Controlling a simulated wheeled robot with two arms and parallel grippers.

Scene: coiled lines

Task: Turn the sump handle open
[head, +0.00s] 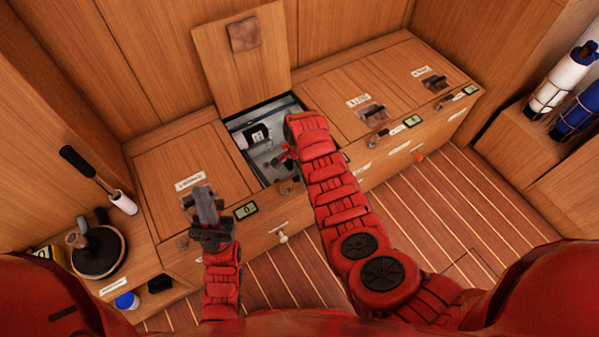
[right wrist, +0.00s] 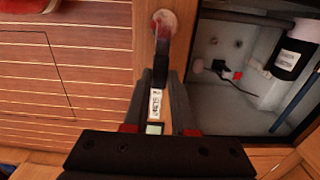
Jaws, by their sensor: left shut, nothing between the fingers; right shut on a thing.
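The sump handle (right wrist: 161,62) shows in the right wrist view as a dark lever with a reddish end over a pale round mount, on the wooden strip beside the open compartment. My right gripper (right wrist: 160,82) is shut on the lever, one finger on each side. In the head view my right gripper (head: 284,160) is at the open compartment's right edge, and my forearm hides most of the handle. My left gripper (head: 205,200) is shut and empty, above the left locker lid.
The open compartment (head: 238,122) holds a black cylinder (right wrist: 291,50), a small fitting and hoses. Its raised lid (head: 243,75) leans against the back wall. Closed lids with latches (head: 373,113) lie right.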

